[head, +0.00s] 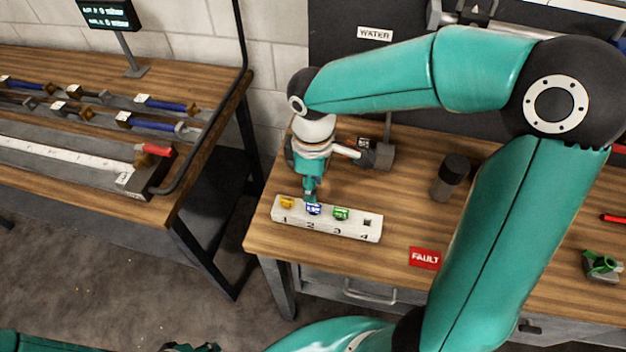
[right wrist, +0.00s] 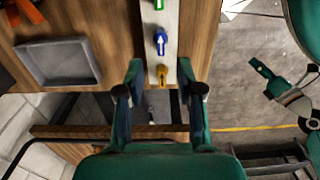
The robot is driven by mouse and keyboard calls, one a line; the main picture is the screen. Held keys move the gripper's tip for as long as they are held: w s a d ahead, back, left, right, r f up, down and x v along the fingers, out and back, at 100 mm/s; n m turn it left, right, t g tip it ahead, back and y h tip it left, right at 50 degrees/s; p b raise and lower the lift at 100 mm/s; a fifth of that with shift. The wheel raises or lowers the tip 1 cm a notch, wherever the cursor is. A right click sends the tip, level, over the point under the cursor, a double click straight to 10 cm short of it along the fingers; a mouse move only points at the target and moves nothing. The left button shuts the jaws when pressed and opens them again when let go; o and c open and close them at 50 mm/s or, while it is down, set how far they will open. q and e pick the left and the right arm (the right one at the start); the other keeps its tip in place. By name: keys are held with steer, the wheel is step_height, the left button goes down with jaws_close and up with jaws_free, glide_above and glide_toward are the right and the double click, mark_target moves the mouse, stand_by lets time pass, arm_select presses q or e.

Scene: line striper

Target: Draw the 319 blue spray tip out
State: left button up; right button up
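A white block (head: 327,225) with slots numbered 1 to 4 lies on the right wooden bench. The blue spray tip (head: 314,209) sits in slot 2, between a yellow tip (head: 287,202) in slot 1 and a green tip (head: 341,213) in slot 3. Slot 4 is empty. My right gripper (head: 309,192) points down at the block near the blue tip. In the right wrist view its fingers are apart and empty, and the blue tip (right wrist: 160,42), marked with a white arrow, stands ahead of them. My left gripper (head: 190,347) barely shows at the bottom edge; its fingers are unclear.
A dark cylinder (head: 450,178) and a red FAULT card (head: 425,258) are on the right bench. A grey tray (right wrist: 57,62) shows in the wrist view. A green-topped part (head: 601,265) lies far right. The left bench (head: 215,62) stands across a gap.

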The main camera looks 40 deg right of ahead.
steer(key=shift+s+f+b, duration=0.1)
steer(key=shift+f+b, duration=2.55)
steer(key=shift+f, duration=0.9)
steer(key=shift+r, duration=0.1)
jaws_close()
